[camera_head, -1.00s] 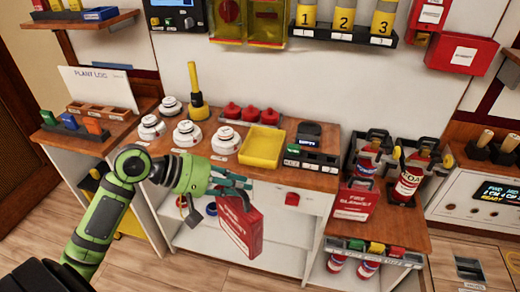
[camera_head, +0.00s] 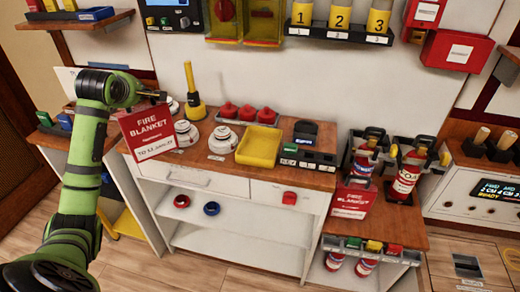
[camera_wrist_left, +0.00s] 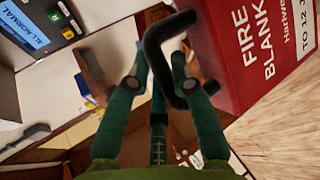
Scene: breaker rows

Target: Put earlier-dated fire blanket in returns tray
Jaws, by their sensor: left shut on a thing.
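My left gripper (camera_head: 152,97) is shut on the black loop handle (camera_wrist_left: 157,50) of a red fire blanket box (camera_head: 147,134). The box hangs nearly upright in front of the bench's left part. Its white date label (camera_wrist_left: 307,32) is cut off in the left wrist view, which reads "TO 12 J…". A second red fire blanket box (camera_head: 353,197) stands on the lower right bench; its small label is unreadable. An empty yellow tray (camera_head: 258,147) lies on the main bench; I cannot read whether its label says returns. My right gripper is not in view.
White round detectors (camera_head: 223,139) and red domes (camera_head: 247,113) stand on the bench near the yellow tray. A yellow-handled tool (camera_head: 192,90) stands behind them. A dark holder (camera_head: 305,158) is right of the tray. Fire extinguishers (camera_head: 405,180) stand at right.

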